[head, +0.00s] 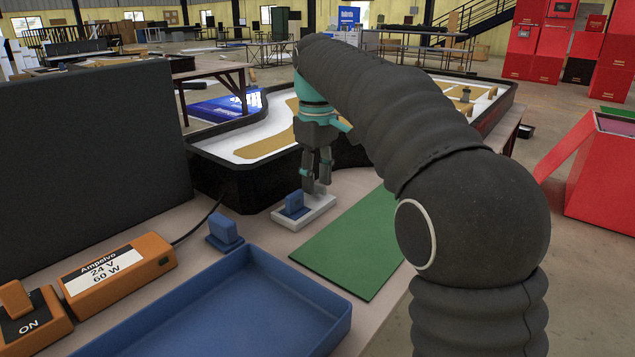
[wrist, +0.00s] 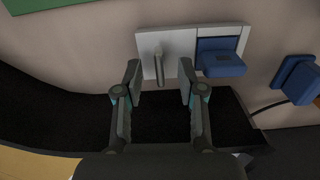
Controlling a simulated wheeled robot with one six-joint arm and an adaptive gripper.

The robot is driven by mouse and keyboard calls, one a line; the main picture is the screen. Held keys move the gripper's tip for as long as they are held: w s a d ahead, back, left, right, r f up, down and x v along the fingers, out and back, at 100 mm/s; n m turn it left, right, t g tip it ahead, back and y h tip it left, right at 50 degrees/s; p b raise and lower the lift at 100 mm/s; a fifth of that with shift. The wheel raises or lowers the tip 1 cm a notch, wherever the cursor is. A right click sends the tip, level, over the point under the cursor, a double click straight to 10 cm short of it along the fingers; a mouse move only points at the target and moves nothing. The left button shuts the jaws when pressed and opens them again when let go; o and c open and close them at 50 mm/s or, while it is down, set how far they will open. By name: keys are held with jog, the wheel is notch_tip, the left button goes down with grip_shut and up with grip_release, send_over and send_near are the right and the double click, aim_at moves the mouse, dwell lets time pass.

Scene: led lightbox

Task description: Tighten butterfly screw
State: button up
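The butterfly screw (wrist: 159,65) is a thin grey upright wing on a small white-grey plate (wrist: 151,40) in the wrist view. A blue connector block (wrist: 220,61) sits on the same plate beside it. My gripper (wrist: 160,72) is open, with one dark finger on each side of the wing and a visible gap to both. In the head view my gripper (head: 319,176) points down over the right part of the plate (head: 312,214), next to the blue block (head: 294,204). The screw is mostly hidden by the fingers there.
The plate lies against a black-walled lightbox (head: 240,178). A loose blue connector (head: 224,232), an orange power supply (head: 117,274), an orange ON switch (head: 33,320), a blue tray (head: 235,310) and a green sheet (head: 350,240) lie on the table.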

aim_at(317, 184)
jog(key=shift+r, duration=2.7)
